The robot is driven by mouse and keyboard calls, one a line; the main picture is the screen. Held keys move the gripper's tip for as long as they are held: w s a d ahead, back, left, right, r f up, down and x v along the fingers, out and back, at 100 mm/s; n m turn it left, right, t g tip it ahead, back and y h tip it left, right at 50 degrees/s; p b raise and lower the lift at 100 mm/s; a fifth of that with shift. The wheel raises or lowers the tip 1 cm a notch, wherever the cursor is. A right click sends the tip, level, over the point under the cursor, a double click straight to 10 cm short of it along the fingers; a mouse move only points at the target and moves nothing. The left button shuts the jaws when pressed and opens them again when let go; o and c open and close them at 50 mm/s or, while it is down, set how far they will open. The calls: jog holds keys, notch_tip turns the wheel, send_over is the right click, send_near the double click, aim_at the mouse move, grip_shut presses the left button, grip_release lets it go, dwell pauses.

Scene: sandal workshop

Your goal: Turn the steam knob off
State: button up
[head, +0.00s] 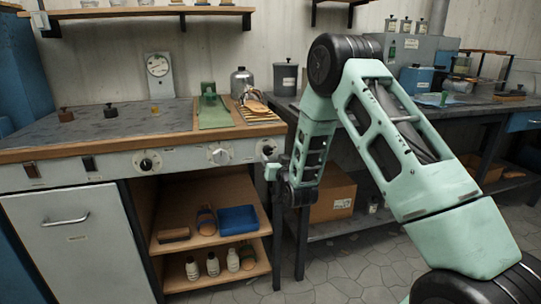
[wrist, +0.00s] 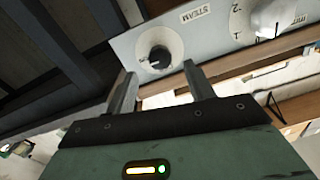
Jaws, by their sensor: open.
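The steam knob (wrist: 157,57) is a black round knob with a pale mark, on a light grey panel beside the upside-down word STEAM in the wrist view. In the head view, the steam knob (head: 268,150) is at the right end of the bench's front panel. My gripper (wrist: 161,72) is open and empty, its two fingers pointing at the panel with the knob between and just beyond their tips. I cannot tell whether they touch it. In the head view, my gripper (head: 270,166) is small and partly hidden by its own wrist.
A white dial (head: 220,155) and another black knob (head: 150,162) are on the same panel, left of the steam knob. Open shelves (head: 180,240) with bottles and a blue tray are below. A cardboard box (head: 333,198) is under the dark bench at right.

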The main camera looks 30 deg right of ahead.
aim_at(269, 152)
jog(key=shift+x, duration=2.05)
jog(key=c, duration=1)
jog(key=shift+o, duration=0.2)
